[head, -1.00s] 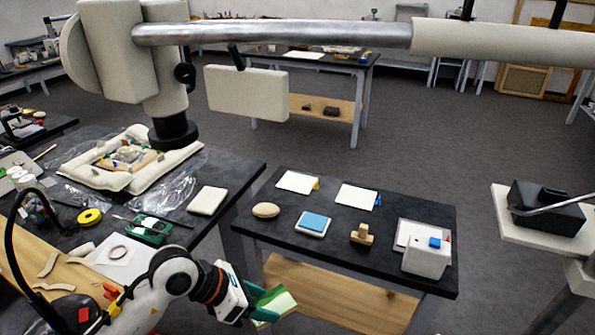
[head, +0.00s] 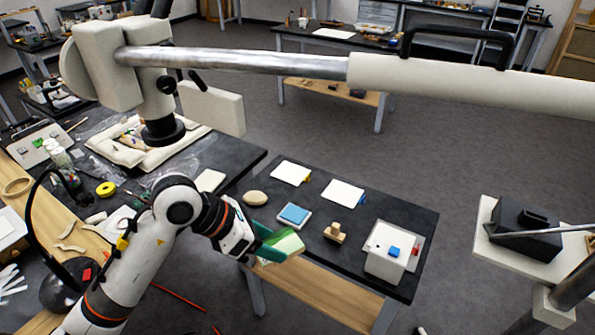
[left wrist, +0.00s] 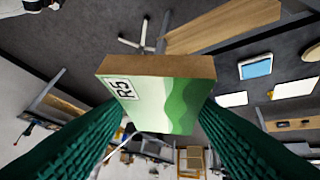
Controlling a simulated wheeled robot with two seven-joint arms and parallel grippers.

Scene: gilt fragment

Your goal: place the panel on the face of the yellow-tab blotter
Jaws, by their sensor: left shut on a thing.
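My left gripper (head: 274,248) is shut on the panel (head: 288,243), a small board with a green and pale painted face. In the left wrist view the panel (left wrist: 155,98) sits between the dark green fingers, with an "R5" label and a bare brown edge. The gripper holds it in the air at the near left side of the black table. The yellow-tab blotter (head: 288,172) is a white sheet lying flat at the table's far left, with nothing on it. A similar blue-tab blotter (head: 342,194) lies to its right. My right gripper is not in view.
On the black table (head: 275,196) stand an oval tan piece (head: 255,198), a blue-topped pad (head: 295,215), a wooden block (head: 335,232) and a white box (head: 386,252). A thick metal boom (head: 240,64) crosses above. A cluttered bench (head: 225,160) stands left.

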